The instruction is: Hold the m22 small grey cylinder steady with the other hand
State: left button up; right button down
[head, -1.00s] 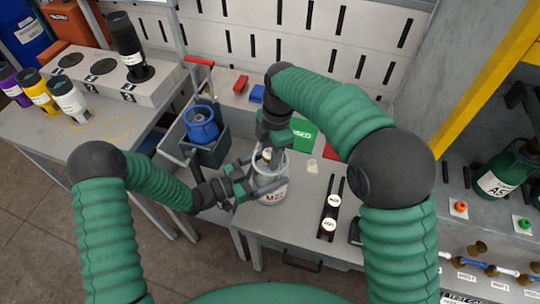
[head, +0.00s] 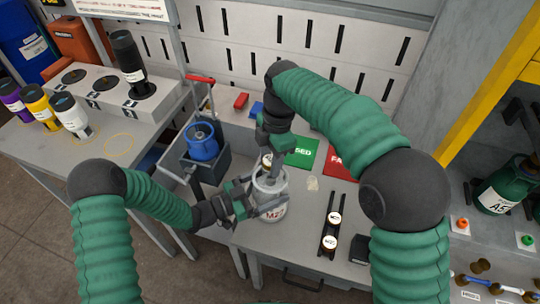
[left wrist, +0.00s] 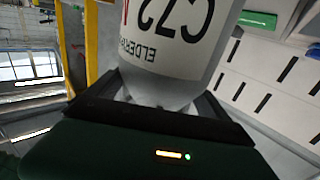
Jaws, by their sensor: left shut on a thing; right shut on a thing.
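My right gripper (head: 270,158) points down over the cylinder's top, shut on a small pale-topped fitting (head: 266,161). Whether this fitting touches the cylinder's neck is hard to tell.
A dark rack (head: 330,232) with two round labelled pieces lies to the right. Green (head: 301,153) and red (head: 341,163) signs lie behind. A blue cylinder (head: 203,143) sits in a grey holder at the left. A block with round wells (head: 105,92) stands further left.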

jog(key=shift+f, duration=1.1)
jog(key=shift+f, duration=1)
dwell(0.7)
jog(key=c, duration=1.5)
grip_release()
grip_shut()
jog(key=m, duration=0.5)
jog(key=shift+m+t, duration=0.3)
jog(key=shift+m, duration=0.1)
